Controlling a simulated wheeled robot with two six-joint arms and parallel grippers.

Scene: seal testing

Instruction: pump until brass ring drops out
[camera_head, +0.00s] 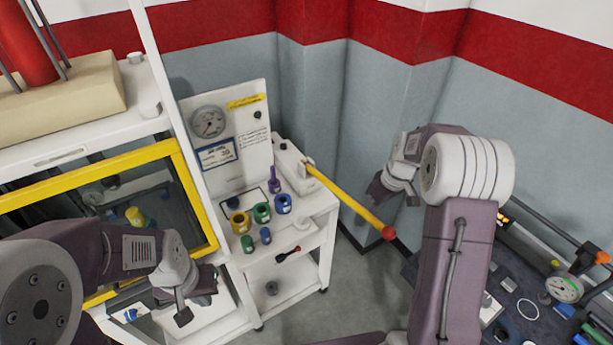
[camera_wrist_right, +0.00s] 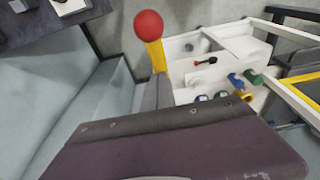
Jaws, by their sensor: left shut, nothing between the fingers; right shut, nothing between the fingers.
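The pump (camera_head: 290,165) sits on the white cart with its yellow lever (camera_head: 345,197) slanting down to the right and ending in a red ball (camera_head: 388,233). In the right wrist view the red ball (camera_wrist_right: 148,24) and yellow lever (camera_wrist_right: 156,56) show beyond my gripper. My right gripper (camera_head: 378,190) is shut and empty, just above and right of the lever, apart from the ball. My left gripper (camera_head: 190,303) is shut and empty in front of the yellow-framed chamber (camera_head: 190,185). A yellow ring-like piece (camera_head: 135,216) shows inside; I cannot tell whether it is the brass ring.
A gauge (camera_head: 208,122) is on the panel behind the cart (camera_head: 320,205). A dark bench (camera_head: 520,290) with small parts is at lower right. Grey walls close in behind the lever.

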